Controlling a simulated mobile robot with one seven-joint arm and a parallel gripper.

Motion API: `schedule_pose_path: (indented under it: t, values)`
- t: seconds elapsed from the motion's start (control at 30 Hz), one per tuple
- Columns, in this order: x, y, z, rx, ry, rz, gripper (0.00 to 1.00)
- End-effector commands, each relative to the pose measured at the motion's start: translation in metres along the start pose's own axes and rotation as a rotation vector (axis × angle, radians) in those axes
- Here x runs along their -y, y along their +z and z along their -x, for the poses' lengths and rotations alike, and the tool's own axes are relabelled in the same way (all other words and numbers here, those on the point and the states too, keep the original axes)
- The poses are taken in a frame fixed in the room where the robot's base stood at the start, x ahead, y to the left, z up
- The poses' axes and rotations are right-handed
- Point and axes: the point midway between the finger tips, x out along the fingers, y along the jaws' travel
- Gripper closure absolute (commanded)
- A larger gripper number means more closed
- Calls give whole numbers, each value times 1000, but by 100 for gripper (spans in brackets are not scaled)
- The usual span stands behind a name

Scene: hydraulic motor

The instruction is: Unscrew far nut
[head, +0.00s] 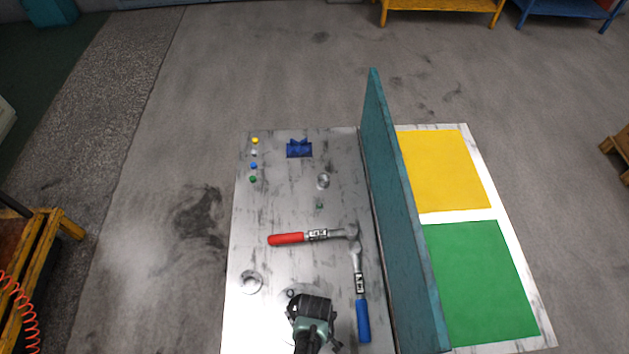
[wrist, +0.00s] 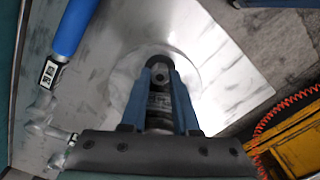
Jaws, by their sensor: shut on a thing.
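My gripper (head: 310,300) is at the near part of the grey metal table, beside the blue-handled wrench. In the wrist view my gripper (wrist: 159,72) has its blue fingers closed on a small grey metal part (wrist: 158,102), partly hidden between them. I cannot tell whether this part is the far nut. A round metal disc shape (wrist: 196,75) lies behind the fingertips. A small dark ring (head: 290,293) shows just left of my gripper in the head view. A small greenish piece (head: 319,206) and a round metal piece (head: 323,181) stand farther back.
A red-handled wrench (head: 287,239) and a blue-handled wrench (head: 363,320) lie on the table. A teal upright panel (head: 395,190) divides it from yellow (head: 446,170) and green (head: 480,285) areas. A blue block (head: 299,149) and a round metal disc (head: 251,282) also stand there.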

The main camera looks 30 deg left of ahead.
Motion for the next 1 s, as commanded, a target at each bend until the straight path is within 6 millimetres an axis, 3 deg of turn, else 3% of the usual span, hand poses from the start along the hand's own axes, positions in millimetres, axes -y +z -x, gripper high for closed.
schedule_pose_path:
  t: [0.4, 0.67, 0.7, 0.77, 1.0]
  values:
    - [-1, 0, 2, -1, 2, 373, 100]
    - [-1, -1, 1, -1, 2, 399, 100]
    - [-1, -1, 1, -1, 2, 399, 68]
    - [-1, 0, 1, -1, 2, 398, 57]
    - [0, 0, 1, -1, 1, 397, 57]
